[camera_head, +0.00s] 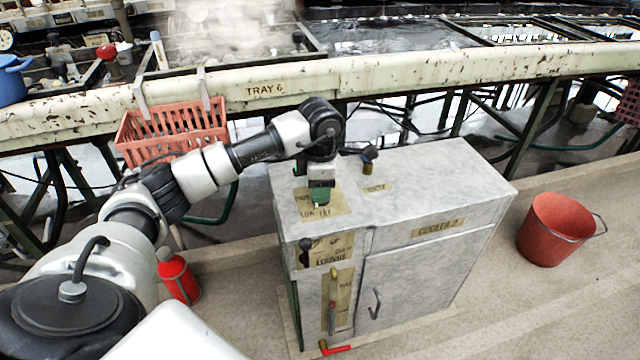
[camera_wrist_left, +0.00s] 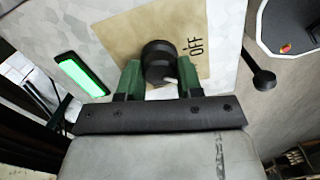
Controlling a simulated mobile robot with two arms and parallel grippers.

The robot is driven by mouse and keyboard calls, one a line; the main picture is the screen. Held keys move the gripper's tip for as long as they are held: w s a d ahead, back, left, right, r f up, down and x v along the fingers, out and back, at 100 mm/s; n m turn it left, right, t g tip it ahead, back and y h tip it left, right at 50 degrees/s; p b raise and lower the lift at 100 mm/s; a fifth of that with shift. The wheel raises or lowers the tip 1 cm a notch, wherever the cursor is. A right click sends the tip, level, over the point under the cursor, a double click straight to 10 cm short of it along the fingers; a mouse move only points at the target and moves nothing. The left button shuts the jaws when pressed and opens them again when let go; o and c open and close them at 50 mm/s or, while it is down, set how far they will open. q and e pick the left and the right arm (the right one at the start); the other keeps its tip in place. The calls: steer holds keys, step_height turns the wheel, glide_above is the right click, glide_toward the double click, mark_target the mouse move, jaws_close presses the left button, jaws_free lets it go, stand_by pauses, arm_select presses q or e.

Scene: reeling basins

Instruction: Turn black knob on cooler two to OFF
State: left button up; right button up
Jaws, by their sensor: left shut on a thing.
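Cooler two is a grey metal cabinet (camera_head: 425,258) with a taped label "COOLER 2" on its front. My left gripper (camera_head: 320,196) points down at the cabinet's top, over a tan label plate (camera_head: 336,207). In the left wrist view, the black knob (camera_wrist_left: 159,58) stands on that tan plate (camera_wrist_left: 120,38), between the green fingers of my left gripper (camera_wrist_left: 160,80). The fingers are shut on the knob. The word "OFF" (camera_wrist_left: 196,46) is printed to the right of the knob. In the head view the gripper hides the knob. My right gripper is not in view.
A black ball-ended lever (camera_head: 305,246) is on the cabinet front; a small dark valve handle (camera_head: 368,155) stands on top. A green lit strip (camera_wrist_left: 81,74) is left of the knob. A red bucket (camera_head: 556,230) and red extinguisher-like bottle (camera_head: 178,276) stand on the floor.

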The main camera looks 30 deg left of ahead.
arm_select(q)
steer(key=shift+r+n+p, duration=0.15)
steer(key=shift+n+p, duration=0.6)
steer(key=shift+n, duration=0.45)
steer(key=n+p, duration=0.1)
steer(key=n, duration=0.2)
steer(key=shift+p, duration=0.35)
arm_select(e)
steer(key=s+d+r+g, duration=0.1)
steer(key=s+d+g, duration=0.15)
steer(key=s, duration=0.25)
arm_select(q)
steer(key=shift+n+p, duration=0.55)
steer(key=shift+n, duration=0.65)
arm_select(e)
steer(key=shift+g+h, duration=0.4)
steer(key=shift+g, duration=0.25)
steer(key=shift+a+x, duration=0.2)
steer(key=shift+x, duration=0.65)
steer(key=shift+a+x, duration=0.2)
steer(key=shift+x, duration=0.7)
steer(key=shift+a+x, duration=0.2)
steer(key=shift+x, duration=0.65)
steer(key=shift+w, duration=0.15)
arm_select(q)
steer(key=o, duration=0.9)
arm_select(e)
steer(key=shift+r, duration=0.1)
